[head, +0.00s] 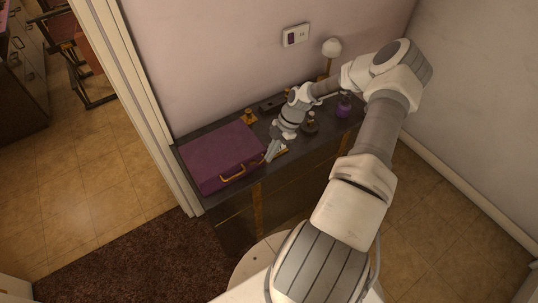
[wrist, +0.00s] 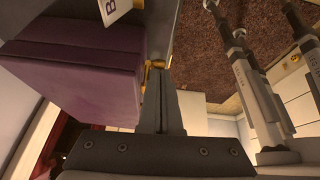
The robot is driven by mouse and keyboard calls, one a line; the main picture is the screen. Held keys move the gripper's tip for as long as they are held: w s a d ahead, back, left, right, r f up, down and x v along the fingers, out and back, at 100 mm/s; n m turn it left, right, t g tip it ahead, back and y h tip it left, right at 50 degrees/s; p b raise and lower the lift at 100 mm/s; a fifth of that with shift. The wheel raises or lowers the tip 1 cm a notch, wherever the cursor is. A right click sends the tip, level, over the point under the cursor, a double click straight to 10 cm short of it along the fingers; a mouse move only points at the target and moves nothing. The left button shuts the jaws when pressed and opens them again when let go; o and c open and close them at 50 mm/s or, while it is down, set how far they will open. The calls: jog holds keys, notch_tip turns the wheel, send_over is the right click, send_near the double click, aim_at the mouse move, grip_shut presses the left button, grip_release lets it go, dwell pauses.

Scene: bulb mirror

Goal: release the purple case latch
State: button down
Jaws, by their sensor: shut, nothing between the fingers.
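The purple case (head: 212,160) lies shut on the left part of a dark narrow table, with a gold handle (head: 233,173) on its front side. In the wrist view the case (wrist: 75,75) fills the left side. A small gold latch piece (wrist: 156,64) shows at the case's edge, right at my fingertips; I cannot tell if they touch it. My gripper (head: 270,154) is beside the case's right end, pointing down. In the wrist view my gripper (wrist: 161,74) has its fingers together and empty. The latch is hidden in the head view.
A card with a letter (wrist: 116,10) lies near the case. On the table (head: 318,148) stand a purple bottle (head: 343,106), a round-topped lamp (head: 331,48) and a small gold object (head: 249,117). A wall panel (head: 295,36) hangs behind. A brown rug (head: 130,258) lies in front.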

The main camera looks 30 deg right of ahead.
jog(key=shift+d+f+b, duration=0.25)
jog(key=shift+d+b, duration=0.05)
jog(key=shift+b, duration=0.1)
jog(key=shift+r, duration=0.2)
jog(key=shift+r+p, duration=0.4)
jog(key=shift+r, duration=0.3)
